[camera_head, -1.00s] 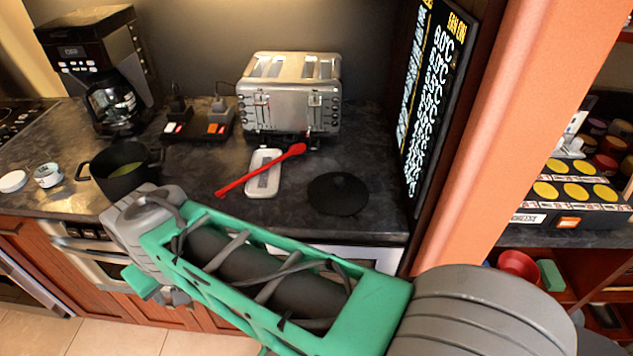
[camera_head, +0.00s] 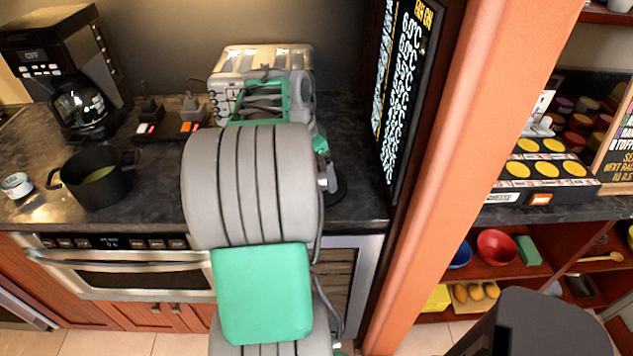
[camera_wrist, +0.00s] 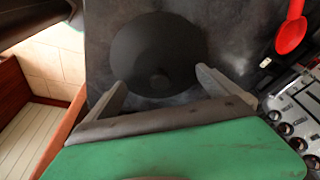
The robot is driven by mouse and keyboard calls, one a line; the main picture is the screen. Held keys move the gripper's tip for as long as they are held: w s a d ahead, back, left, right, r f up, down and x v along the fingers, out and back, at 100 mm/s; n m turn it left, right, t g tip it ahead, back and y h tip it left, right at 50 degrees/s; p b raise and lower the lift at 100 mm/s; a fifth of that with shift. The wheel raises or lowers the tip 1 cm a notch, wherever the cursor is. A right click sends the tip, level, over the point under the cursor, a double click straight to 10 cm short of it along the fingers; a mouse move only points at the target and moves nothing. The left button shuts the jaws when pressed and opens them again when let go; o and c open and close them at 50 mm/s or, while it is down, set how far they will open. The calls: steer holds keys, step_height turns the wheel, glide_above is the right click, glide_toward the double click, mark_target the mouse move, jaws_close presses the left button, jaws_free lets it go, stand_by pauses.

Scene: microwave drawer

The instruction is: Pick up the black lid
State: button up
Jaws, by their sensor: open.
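The black lid (camera_wrist: 150,42) lies flat on the dark countertop, round with a small knob (camera_wrist: 158,80) on top. In the wrist view my gripper (camera_wrist: 162,80) is open, with its two fingers spread on either side of the knob side of the lid. Nothing is held between them. I cannot tell how high the fingertips are above the lid. In the head view my arm covers most or all of the lid.
The steel toaster (camera_head: 232,65) stands behind my arm. A red spoon (camera_wrist: 291,32) lies beside the lid in the wrist view. A black pot (camera_head: 98,183) and coffee maker (camera_head: 75,60) stand to the left. A dark panel (camera_head: 402,90) and orange post (camera_head: 455,150) border the right.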

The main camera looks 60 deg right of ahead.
steer(key=shift+d+f, duration=0.1)
steer(key=shift+f, duration=0.35)
steer(key=shift+c, duration=0.6)
